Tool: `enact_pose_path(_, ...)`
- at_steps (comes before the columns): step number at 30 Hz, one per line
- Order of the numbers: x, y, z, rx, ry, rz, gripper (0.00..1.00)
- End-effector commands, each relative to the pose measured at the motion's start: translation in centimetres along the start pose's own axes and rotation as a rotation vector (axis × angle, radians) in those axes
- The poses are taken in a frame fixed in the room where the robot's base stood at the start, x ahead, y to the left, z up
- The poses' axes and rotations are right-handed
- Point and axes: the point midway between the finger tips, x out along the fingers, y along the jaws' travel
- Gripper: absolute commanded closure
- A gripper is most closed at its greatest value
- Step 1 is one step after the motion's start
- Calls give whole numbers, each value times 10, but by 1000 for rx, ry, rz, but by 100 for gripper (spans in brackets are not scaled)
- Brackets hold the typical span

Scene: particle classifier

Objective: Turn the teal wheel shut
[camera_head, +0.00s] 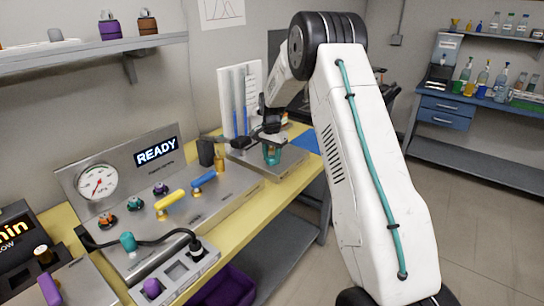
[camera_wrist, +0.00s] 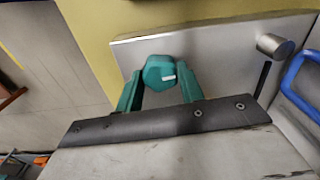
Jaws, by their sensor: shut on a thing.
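The teal wheel (camera_wrist: 160,73) shows in the wrist view as a faceted teal knob with a small white mark, above a grey metal plate. My gripper (camera_wrist: 160,88) has its two teal fingers on either side of the wheel and is shut on it. In the head view my gripper (camera_head: 271,153) is at the far right end of the yellow bench, over a metal plate. There the wheel is hard to tell apart from the teal fingers.
A metal panel with a gauge (camera_head: 97,182), a READY display (camera_head: 157,151), a yellow handle (camera_head: 170,199) and a blue handle (camera_head: 203,178) stands left of my gripper. A grey metal peg (camera_wrist: 274,46) is close by in the wrist view. A shelf (camera_head: 95,54) hangs above the bench.

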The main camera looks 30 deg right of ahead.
Motion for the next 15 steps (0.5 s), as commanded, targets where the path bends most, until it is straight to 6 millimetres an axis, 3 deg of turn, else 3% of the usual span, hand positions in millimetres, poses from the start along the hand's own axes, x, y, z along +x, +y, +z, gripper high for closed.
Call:
enact_pose_path(14, -2, -2, 0, 13, 2, -4, 85)
enact_pose_path(15, -2, -2, 0, 13, 2, -4, 57)
